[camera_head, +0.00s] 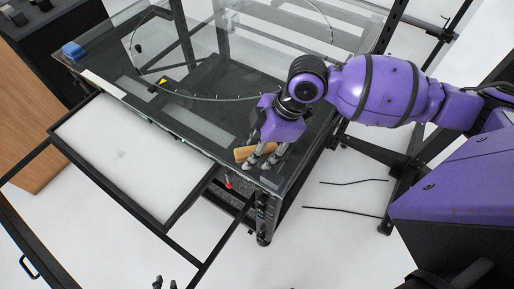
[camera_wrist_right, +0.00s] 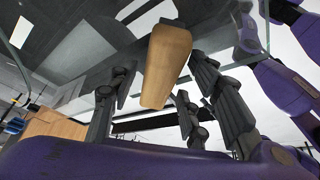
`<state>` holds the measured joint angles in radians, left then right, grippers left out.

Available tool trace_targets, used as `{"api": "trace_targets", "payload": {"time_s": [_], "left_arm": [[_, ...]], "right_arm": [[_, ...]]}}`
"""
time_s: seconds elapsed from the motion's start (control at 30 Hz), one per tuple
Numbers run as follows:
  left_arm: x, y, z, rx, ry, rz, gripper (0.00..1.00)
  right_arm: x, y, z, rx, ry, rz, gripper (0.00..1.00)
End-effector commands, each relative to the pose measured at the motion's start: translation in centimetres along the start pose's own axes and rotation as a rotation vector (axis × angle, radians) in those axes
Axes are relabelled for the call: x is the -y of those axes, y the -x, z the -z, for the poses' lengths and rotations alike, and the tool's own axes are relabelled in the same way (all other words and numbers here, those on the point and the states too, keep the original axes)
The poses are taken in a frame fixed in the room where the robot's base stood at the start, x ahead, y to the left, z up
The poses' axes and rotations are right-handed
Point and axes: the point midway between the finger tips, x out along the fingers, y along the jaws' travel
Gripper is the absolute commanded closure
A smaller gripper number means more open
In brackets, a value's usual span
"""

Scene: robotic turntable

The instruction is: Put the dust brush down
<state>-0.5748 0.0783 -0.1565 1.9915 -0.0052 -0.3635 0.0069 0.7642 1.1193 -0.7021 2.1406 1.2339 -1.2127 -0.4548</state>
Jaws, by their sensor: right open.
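The dust brush shows as a tan wooden piece (camera_head: 243,154) at the near right corner of the glass-topped turntable (camera_head: 215,150). In the right wrist view its wooden part (camera_wrist_right: 166,62) lies between my finger sets, with gaps visible beside it. My right gripper (camera_head: 262,162) reaches down over that corner and is open around the brush; its fingers also show in the wrist view (camera_wrist_right: 160,100). The brush's bristles are hidden. Only small dark fingertips of my left gripper (camera_head: 165,283) show at the bottom edge of the head view.
A white tray in a black frame (camera_head: 125,150) juts out from the turntable's front left. A thin curved wire hoop (camera_head: 235,98) stands over the glass. A small red part (camera_head: 229,183) is below the near edge.

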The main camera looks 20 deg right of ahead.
Motion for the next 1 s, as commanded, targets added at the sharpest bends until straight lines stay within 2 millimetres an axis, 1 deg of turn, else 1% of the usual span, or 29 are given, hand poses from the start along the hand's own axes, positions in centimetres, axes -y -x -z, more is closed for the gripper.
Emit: {"api": "trace_targets", "payload": {"time_s": [0.17,0.4,0.5,0.6,0.77,1.0], "left_arm": [[0.0,0.1,0.4,-0.005,0.000,0.000,0.86],[-0.1,0.2,0.8,-0.008,0.002,-0.002,0.86],[-0.2,0.3,0.8,-0.007,0.002,-0.004,0.86],[-0.3,0.4,0.8,-0.005,0.003,-0.006,0.86],[-0.3,0.5,0.7,-0.002,0.002,-0.007,0.86],[-0.3,0.5,0.6,-0.001,0.001,-0.008,0.86]], "right_arm": [[-0.2,2.8,0.0,0.002,0.002,-0.006,0.55],[-0.2,8.1,0.0,0.002,0.000,-0.006,0.55],[-0.1,9.9,0.0,0.002,0.001,-0.006,0.55],[-0.1,11.1,0.0,0.001,0.000,-0.003,0.55],[-0.1,12.0,0.0,0.000,0.000,-0.001,0.55],[0.0,12.0,0.0,-0.001,0.000,0.000,0.55]]}}
